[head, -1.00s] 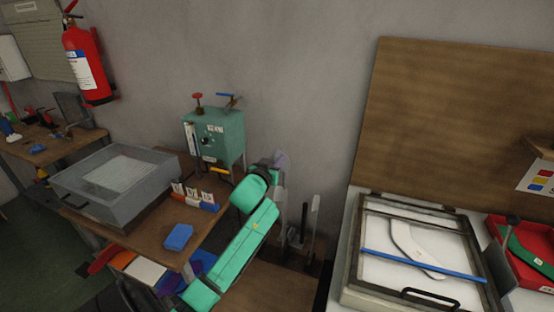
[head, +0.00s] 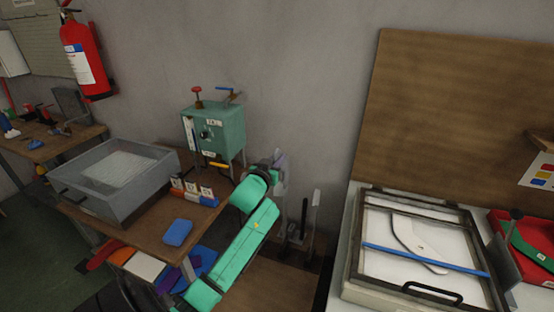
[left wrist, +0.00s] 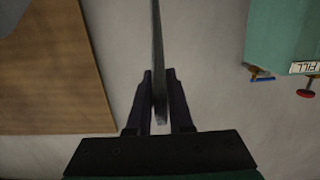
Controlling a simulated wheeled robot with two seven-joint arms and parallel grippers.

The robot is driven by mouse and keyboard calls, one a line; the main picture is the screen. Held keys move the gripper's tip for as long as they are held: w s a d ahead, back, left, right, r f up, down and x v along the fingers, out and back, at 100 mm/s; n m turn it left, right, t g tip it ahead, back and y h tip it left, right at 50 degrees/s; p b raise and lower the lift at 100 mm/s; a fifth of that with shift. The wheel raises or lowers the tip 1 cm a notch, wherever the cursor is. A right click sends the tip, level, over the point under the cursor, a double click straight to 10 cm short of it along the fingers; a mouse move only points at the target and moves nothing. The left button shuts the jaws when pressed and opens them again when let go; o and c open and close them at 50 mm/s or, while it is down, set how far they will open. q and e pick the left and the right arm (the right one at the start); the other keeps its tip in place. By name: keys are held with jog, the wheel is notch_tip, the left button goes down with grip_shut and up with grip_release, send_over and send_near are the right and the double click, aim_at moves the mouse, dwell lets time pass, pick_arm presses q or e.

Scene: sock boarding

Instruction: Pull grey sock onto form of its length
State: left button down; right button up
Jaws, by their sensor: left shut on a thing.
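My left gripper (left wrist: 159,100) is shut on a thin grey piece (left wrist: 157,45), seen edge-on in the left wrist view. I cannot tell whether it is the sock or a form. In the head view my left gripper (head: 277,170) is small and partly hidden by its own arm, near the wall right of the green box. Narrow upright pieces, one dark (head: 304,216) and one paler (head: 316,208), stand just right of the arm. A pale, bent, foot-like flat shape (head: 409,240) lies on the framed white panel (head: 380,288). My right gripper is not in view.
A green box (head: 218,133) with valves and a clear-sided grey tray (head: 115,182) stand on the left table beside a blue block (head: 177,232). A blue bar (head: 425,260) crosses the framed panel. A red tray (head: 535,225) is at far right. A wooden board (head: 455,110) rises behind.

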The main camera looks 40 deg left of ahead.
aim_at(277, 188)
pick_arm(q)
jog(key=shift+f+b, duration=4.35)
jog(key=shift+f, duration=1.8)
jog(key=c, duration=0.7)
grip_release()
jog(key=shift+r, duration=0.1)
jog(key=shift+c, duration=0.2)
jog(key=shift+s, duration=0.1)
jog(key=v, duration=1.4)
jog(key=shift+s+b, duration=0.25)
jog(key=shift+b, duration=0.2)
jog(key=shift+w+d, duration=0.1)
jog(key=shift+d, duration=0.05)
